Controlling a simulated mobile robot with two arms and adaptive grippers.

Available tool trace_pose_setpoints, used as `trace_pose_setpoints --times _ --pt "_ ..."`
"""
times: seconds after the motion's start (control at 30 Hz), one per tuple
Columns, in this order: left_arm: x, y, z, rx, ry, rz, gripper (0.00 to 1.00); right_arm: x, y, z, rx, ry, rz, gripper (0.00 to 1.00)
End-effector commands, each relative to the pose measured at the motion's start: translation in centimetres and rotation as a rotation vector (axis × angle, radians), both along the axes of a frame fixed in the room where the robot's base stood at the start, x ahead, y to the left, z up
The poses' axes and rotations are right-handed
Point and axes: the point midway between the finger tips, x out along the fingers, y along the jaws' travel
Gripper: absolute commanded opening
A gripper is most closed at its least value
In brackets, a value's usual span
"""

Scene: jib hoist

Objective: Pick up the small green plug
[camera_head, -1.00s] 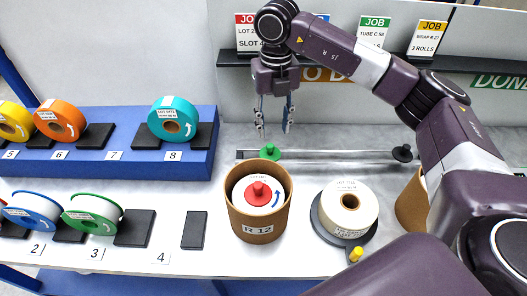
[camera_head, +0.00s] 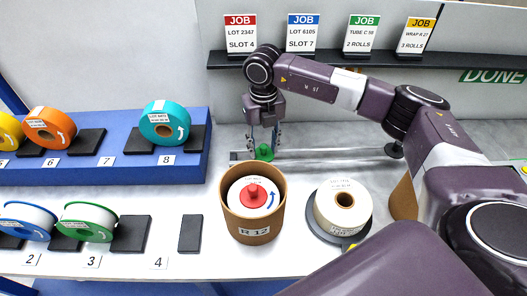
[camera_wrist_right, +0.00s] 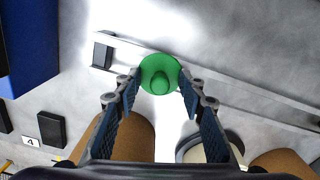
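The small green plug (camera_head: 264,153) sits on the metal rail at the back of the table. It has a round flange and a knob, seen from above in the right wrist view (camera_wrist_right: 160,75). My right gripper (camera_head: 264,146) points down right over the plug. In the right wrist view its two fingers (camera_wrist_right: 160,92) are apart, one on each side of the plug's near part. I cannot tell whether either finger touches it. My left gripper is not in view.
A cardboard tube (camera_head: 230,222) marked R 12 holds a white roll with a red plug (camera_head: 253,194) in front. A white roll (camera_head: 343,207) on a dark round base stands to its right. The blue shelf (camera_head: 208,165) is left.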

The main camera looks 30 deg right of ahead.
Motion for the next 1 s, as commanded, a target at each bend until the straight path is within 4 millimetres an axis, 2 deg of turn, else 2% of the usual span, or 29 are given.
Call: trace_pose_setpoints --times 0.13,0.47,0.8,1.0 --pt "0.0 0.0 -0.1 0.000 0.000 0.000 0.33 0.0 0.0 0.0 0.000 0.000 0.000 0.36" --pt "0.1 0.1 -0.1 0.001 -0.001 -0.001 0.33 0.0 0.0 0.0 0.000 0.000 0.000 0.01" --pt "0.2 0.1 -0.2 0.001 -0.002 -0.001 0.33 0.0 0.0 0.3 0.000 0.000 0.000 0.01" --pt "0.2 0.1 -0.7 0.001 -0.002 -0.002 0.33 0.1 0.0 2.1 0.000 -0.004 -0.001 0.01"
